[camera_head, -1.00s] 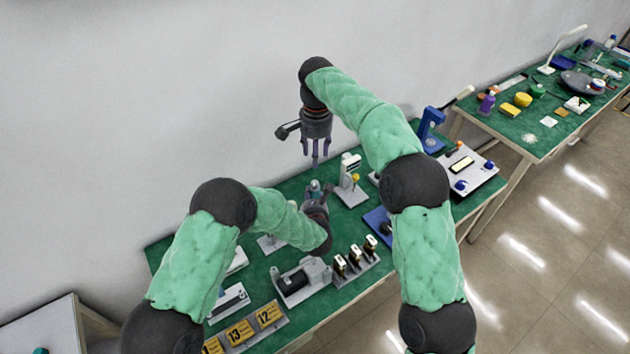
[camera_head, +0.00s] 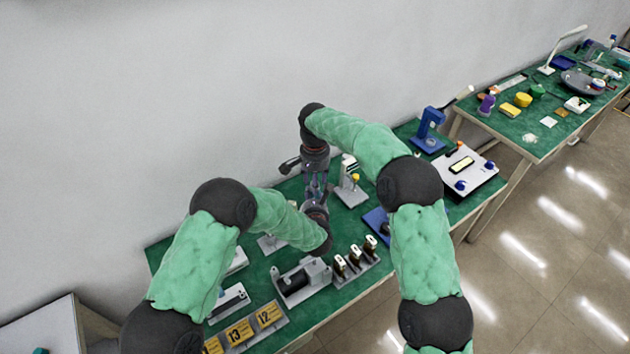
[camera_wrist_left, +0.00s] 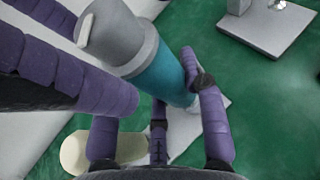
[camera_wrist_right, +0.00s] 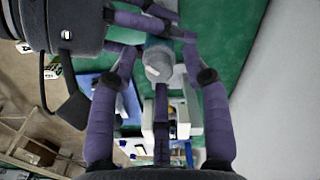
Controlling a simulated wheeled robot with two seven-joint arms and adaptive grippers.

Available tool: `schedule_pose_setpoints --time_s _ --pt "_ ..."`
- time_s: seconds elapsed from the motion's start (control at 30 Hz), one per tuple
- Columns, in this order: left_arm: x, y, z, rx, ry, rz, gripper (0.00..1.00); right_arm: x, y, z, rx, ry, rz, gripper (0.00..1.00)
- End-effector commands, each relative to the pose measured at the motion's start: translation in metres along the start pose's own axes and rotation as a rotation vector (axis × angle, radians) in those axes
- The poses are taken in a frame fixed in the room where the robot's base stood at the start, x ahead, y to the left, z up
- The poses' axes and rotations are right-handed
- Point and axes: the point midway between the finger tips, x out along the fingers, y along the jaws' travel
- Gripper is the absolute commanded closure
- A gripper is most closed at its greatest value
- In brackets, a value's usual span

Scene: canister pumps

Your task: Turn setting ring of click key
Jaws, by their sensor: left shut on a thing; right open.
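The click key shows in the left wrist view as a teal cylinder (camera_wrist_left: 160,70) with a light grey ring and end cap (camera_wrist_left: 118,32). My left gripper (camera_wrist_left: 150,82) is shut around the teal part. In the head view my left gripper (camera_head: 316,208) is low over the green table, hiding most of the key. My right gripper (camera_head: 315,180) is just above it, pointing down and open. In the right wrist view the grey cap (camera_wrist_right: 158,64) lies between the spread fingers of my right gripper (camera_wrist_right: 160,55); contact cannot be told.
A white-grey stand (camera_head: 352,185) is close right of the grippers. A grey device with a black cylinder (camera_head: 295,282) and a rack of several small items (camera_head: 355,262) stand in front. Numbered yellow blocks (camera_head: 240,332) sit at front left. A wall is behind.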

Motion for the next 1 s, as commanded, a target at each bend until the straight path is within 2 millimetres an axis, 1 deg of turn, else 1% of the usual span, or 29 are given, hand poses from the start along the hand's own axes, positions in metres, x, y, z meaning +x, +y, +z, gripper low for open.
schedule_pose_setpoints --time_s 0.27,0.3,0.37,0.4,0.47,1.0 --pt "0.0 0.0 0.0002 0.0 0.0 0.0 0.97 0.0023 0.0001 -0.0001 0.0 0.0 0.0 0.52" --pt "0.0 0.0 0.0002 0.0 0.0 0.0 0.97 0.0023 0.0001 0.0 0.0 0.0 0.0 0.55" --pt "0.0 0.0 0.0003 0.0 0.0 0.0 0.97 0.0023 0.0001 -0.0001 0.0 0.0 0.0 0.72" --pt "0.0 0.0 0.0002 0.0 0.0 0.0 0.97 0.0023 0.0001 0.0 0.0 0.0 0.0 0.83" --pt "0.0 0.0 0.0002 0.0 0.0 0.0 0.97 0.0023 0.0001 -0.0001 0.0 0.0 0.0 1.0" --pt "-0.0004 -0.0002 0.0001 0.001 -0.001 0.0 0.97 0.0022 -0.0001 -0.0013 -0.038 0.003 -0.001 1.0"
